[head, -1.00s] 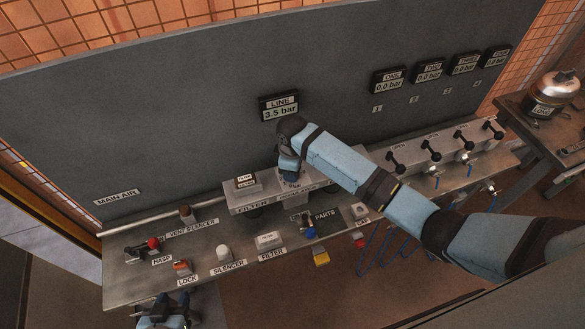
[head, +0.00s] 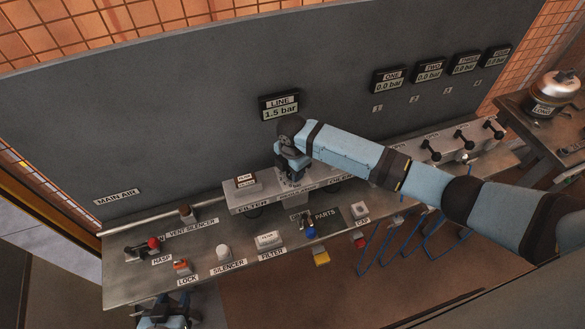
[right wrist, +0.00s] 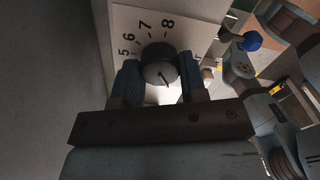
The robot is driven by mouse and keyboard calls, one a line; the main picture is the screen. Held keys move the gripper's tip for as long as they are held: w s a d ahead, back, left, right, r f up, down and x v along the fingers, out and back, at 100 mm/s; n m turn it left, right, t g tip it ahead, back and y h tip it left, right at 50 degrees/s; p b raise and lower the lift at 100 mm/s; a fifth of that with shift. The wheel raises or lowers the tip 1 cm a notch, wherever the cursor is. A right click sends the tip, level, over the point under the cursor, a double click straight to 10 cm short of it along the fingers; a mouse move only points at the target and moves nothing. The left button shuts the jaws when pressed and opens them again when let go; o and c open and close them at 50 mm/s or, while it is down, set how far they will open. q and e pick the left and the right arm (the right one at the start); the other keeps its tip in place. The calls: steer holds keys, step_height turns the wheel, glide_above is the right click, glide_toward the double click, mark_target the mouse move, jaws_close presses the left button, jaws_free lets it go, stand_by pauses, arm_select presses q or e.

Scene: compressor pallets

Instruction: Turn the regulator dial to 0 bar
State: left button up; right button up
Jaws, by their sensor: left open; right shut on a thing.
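The regulator dial (right wrist: 160,66) is a dark round knob with a pointer line, on a pale plate with numbers 5 to 8 visible in the right wrist view. My right gripper (right wrist: 157,88) is shut on the dial, one blue finger on each side. In the head view my right gripper (head: 290,170) hides the dial on the raised shelf (head: 240,203). The LINE display (head: 280,109) above it reads 1.5 bar. My left gripper (head: 168,312) is open and empty at the bench's front left edge.
The bench (head: 130,285) carries a red knob (head: 153,243), a lock (head: 182,267), a silencer (head: 223,252) and a filter box (head: 267,240). Gauges ONE (head: 389,82) and TWO (head: 429,70) read 0.0 bar.

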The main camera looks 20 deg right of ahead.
steer(key=shift+s+a+n, duration=0.1)
steer(key=shift+n, duration=2.2)
steer(key=o, duration=0.9)
steer(key=shift+r, duration=0.15)
arm_select(q)
steer(key=shift+s+f+m+b, duration=0.1)
steer(key=shift+f+m+b, duration=0.2)
steer(key=shift+f+b, duration=0.65)
arm_select(e)
steer(key=shift+r, duration=6.8)
arm_select(q)
steer(key=shift+w+r, duration=0.35)
steer(key=shift+r, duration=0.05)
